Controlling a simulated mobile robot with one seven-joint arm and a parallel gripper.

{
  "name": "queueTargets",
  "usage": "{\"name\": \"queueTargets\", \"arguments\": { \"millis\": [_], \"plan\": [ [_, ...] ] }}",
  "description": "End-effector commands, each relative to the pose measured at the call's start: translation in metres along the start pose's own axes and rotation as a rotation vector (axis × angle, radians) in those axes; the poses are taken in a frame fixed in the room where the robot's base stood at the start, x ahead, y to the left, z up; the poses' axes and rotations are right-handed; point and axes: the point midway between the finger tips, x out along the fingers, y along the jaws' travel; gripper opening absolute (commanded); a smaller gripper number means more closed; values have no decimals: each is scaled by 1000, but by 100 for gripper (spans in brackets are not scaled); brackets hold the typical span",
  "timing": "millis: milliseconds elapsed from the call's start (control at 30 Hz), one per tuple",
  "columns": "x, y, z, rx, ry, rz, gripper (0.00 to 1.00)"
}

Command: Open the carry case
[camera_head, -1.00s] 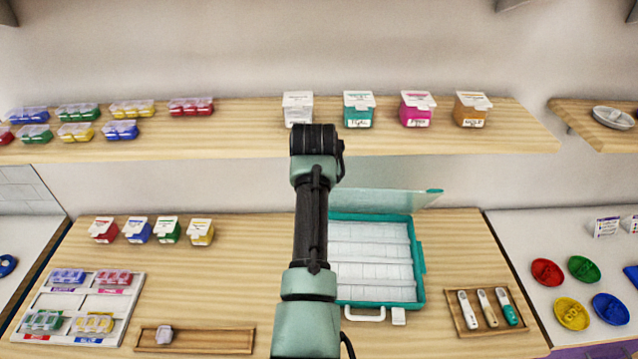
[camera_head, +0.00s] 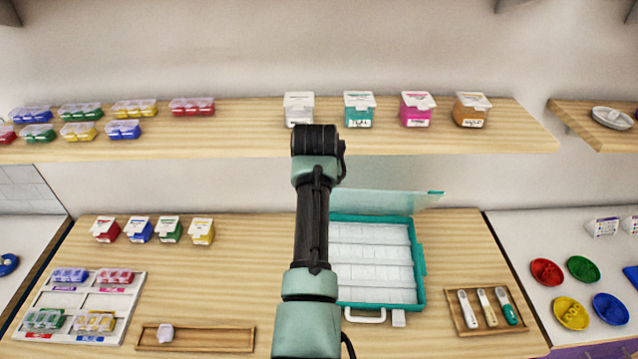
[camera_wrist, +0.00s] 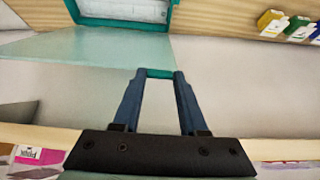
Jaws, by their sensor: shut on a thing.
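The teal carry case (camera_head: 420,262) lies on the lower table, its white compartments showing. Its translucent lid (camera_head: 395,203) stands raised at the back edge, tilted up from the tray. My arm hides the case's left part in the head view. In the wrist view, my gripper (camera_wrist: 159,74) is shut on the teal edge of the lid, and the clear lid panel (camera_wrist: 90,50) stretches to the left. The case's teal frame also shows at the top of the wrist view (camera_wrist: 122,24). The gripper's fingers are hidden in the head view.
Several lidded tubs (camera_head: 417,110) stand on the upper shelf (camera_head: 250,146) above the case. A wooden tray with tools (camera_head: 458,318) lies right of the case. Several small boxes (camera_head: 170,231) stand on the left. Table between them and the case is clear.

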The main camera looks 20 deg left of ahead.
Motion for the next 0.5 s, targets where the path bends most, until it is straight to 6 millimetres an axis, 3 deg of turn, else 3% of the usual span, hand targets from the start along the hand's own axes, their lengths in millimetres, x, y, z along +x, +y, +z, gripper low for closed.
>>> {"name": "queueTargets", "arguments": {
  "millis": [67, 100, 233, 500],
  "plan": [
    [-2, 0, -4, -2, 11, 0, 0],
    [-2, 0, -4, -2, 11, 0, 47],
    [-2, 0, -3, -1, 8, 0, 71],
    [-1, 0, -1, -1, 4, 0, 72]
  ]
}}
